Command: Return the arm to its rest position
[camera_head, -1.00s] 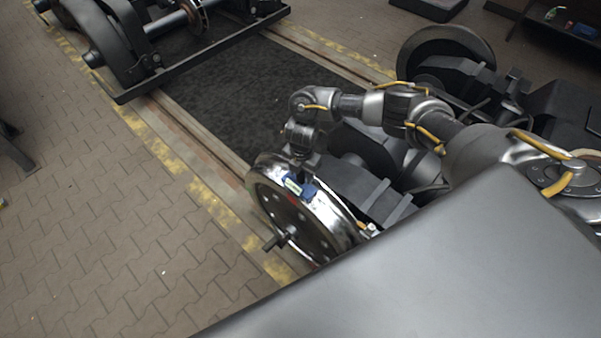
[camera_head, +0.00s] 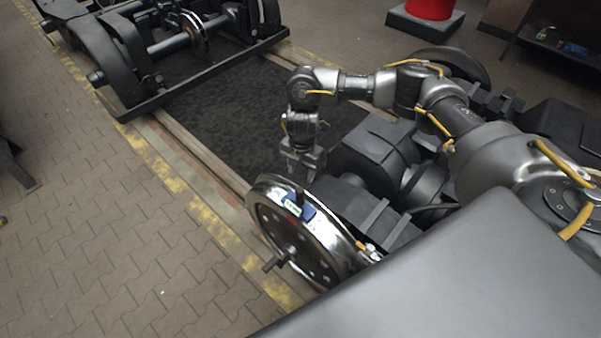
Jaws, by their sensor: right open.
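My right arm (camera_head: 400,85) comes in from the right, bent at the elbow, with its wrist hanging down. My right gripper (camera_head: 303,178) points down and is open, just above and behind the top of a shiny tram wheel (camera_head: 335,240). A small blue device with a pale display (camera_head: 298,207) sits at the wheel's upper rim, below the gripper. The gripper appears apart from the device. My left gripper is not in view.
The near bogie (camera_head: 375,150) lies under my arm. A second bogie (camera_head: 115,60) stands at the upper left. A red object (camera_head: 429,8) stands on a dark block at the top. A shelf (camera_head: 560,45) is at the upper right.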

